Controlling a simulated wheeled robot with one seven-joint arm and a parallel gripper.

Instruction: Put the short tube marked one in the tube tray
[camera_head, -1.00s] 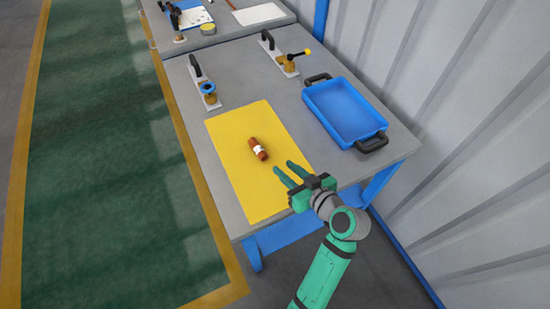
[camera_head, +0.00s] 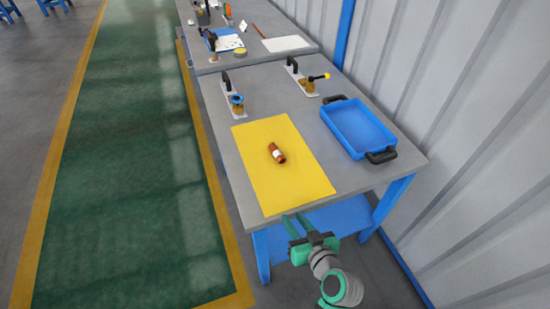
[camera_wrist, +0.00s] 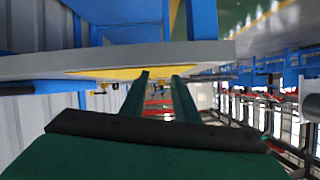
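The short tube (camera_head: 276,153), reddish-brown with a white label, lies on its side on the yellow mat (camera_head: 290,187). I cannot read its marking. The blue tray (camera_head: 357,130) with black handles stands empty to the right of the mat; I take it as the tube tray. My gripper (camera_head: 296,222) is in front of the table's near edge, apart from the tube. Its two green fingers are spread with nothing between them. In the wrist view the fingers (camera_wrist: 160,88) stand apart, with the table edge beyond them.
Another table (camera_head: 255,50) holds papers and small things. A corrugated wall (camera_head: 460,110) rises at the right. The green floor lane at the left is clear.

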